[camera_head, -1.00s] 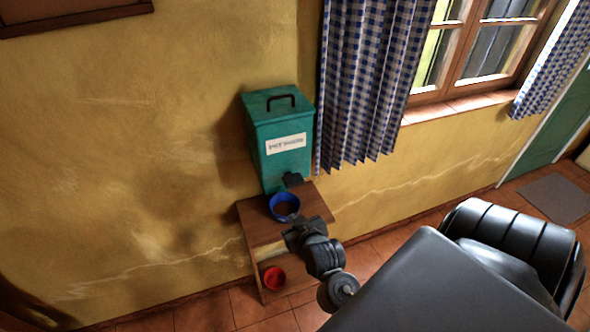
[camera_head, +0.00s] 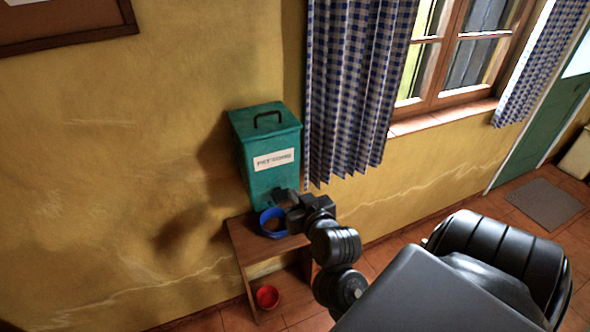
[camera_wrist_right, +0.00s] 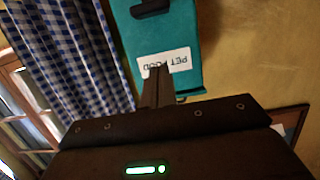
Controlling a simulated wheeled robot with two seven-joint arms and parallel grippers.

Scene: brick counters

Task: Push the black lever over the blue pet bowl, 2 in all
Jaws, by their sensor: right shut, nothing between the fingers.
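The teal pet food dispenser (camera_head: 262,140) stands against the yellow wall, with a white label on its front; its label also shows in the right wrist view (camera_wrist_right: 186,64). The blue pet bowl (camera_head: 266,231) sits on the small wooden stand below it, with brown contents inside. The black lever is at the dispenser's lower front, largely hidden behind my gripper. My right gripper (camera_head: 284,197) is shut and empty, its tips at the lever, just above the bowl; I cannot tell whether they touch. My left gripper is not in view.
A red bowl (camera_head: 267,297) sits low, under the stand's top. The wooden stand (camera_head: 241,243) has bare top to the left of the bowl. A checked curtain (camera_head: 350,90) hangs close to the right of the dispenser.

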